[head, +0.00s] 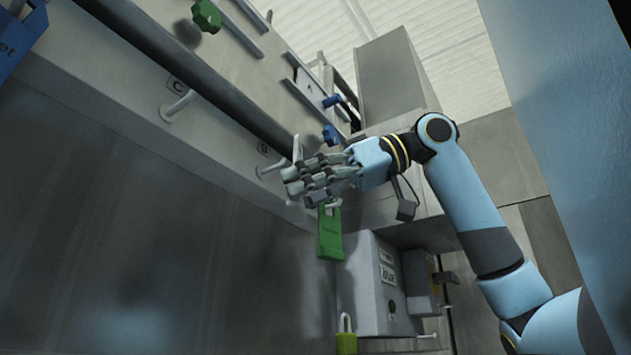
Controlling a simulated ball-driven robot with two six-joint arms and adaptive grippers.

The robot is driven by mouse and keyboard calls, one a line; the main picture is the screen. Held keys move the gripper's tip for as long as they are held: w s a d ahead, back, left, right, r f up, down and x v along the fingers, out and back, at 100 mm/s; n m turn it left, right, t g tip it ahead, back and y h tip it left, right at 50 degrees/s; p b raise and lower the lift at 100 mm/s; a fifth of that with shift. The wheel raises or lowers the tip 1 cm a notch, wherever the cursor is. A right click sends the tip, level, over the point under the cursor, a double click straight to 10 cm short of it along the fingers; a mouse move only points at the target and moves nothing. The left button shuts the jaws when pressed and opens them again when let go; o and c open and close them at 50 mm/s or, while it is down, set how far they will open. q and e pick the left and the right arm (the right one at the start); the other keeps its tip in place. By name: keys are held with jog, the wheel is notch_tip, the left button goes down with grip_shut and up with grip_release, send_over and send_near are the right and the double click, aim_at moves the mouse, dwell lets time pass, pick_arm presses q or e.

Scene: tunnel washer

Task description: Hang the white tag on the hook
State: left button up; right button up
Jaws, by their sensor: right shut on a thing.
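My right gripper (303,177) reaches in from the right, in front of the steel wall, with its fingers shut. A pale hook labelled B (270,169) is just left of the fingers. Another pale hook labelled C (177,103) is farther up and left, with nothing hanging on it. My left gripper is out of view.
A blue tag (17,36) is at the upper left. A dark rail (215,80) runs above the hooks. A green knob (206,16) and blue knobs (331,134) stick out above. A grey box (370,290) and a yellow-green padlock (346,341) are below.

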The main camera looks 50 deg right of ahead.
jog(key=shift+w+a+r+p, duration=0.1)
jog(key=shift+w+p, duration=0.45)
jog(key=shift+w, duration=0.5)
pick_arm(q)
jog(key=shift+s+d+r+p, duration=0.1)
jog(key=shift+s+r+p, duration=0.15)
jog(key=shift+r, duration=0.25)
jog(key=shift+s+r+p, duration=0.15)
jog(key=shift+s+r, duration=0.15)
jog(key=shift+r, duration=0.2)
pick_arm(e)
jog(key=shift+w+a+f, duration=0.1)
jog(key=shift+w+f, duration=0.35)
jog(key=shift+w, duration=0.45)
jog(key=shift+w+a+f, duration=0.1)
jog(key=shift+w+f, duration=0.3)
jog(key=shift+w, duration=0.45)
jog(key=o, duration=1.1)
jog(key=shift+s+r, duration=0.1)
